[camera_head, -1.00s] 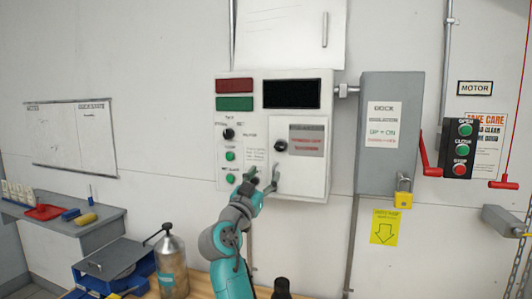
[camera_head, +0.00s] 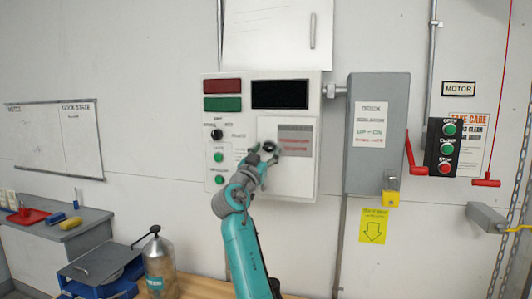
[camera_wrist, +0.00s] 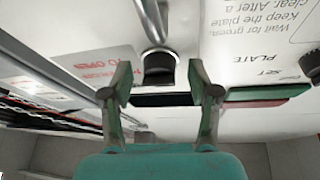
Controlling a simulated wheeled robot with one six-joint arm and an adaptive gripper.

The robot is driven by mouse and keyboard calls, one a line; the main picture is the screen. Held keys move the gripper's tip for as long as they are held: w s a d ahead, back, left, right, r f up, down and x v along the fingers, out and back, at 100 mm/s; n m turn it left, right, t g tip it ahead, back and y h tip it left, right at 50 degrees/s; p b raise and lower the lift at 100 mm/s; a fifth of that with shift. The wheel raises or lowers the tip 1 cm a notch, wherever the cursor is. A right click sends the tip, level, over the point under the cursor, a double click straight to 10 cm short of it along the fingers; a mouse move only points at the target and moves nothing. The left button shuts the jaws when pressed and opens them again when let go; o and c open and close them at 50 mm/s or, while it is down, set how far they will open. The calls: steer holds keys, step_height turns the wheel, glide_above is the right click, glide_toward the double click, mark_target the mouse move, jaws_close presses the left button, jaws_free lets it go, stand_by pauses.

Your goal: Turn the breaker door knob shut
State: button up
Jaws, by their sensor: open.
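The breaker door (camera_head: 299,184) is a white panel on the front of the white control box, with a grey and red label. Its black knob (camera_head: 268,147) is at the door's upper left, partly hidden by my gripper (camera_head: 266,156). In the wrist view the dark knob (camera_wrist: 159,66) lies just beyond and between the two fingertips of my gripper (camera_wrist: 162,84). The fingers are open, one on each side, and I cannot tell whether they touch the knob. The door looks flat against the box; the knob's turn angle is unclear.
Left of the door are a black selector knob (camera_head: 216,134) and green buttons (camera_head: 219,158). A grey switch box (camera_head: 375,150) with a red lever (camera_head: 412,160) stands to the right. A metal bottle (camera_head: 160,262) stands below left.

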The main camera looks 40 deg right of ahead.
steer(key=shift+d+r, duration=0.1)
steer(key=c, duration=1.1)
steer(key=shift+c, duration=0.2)
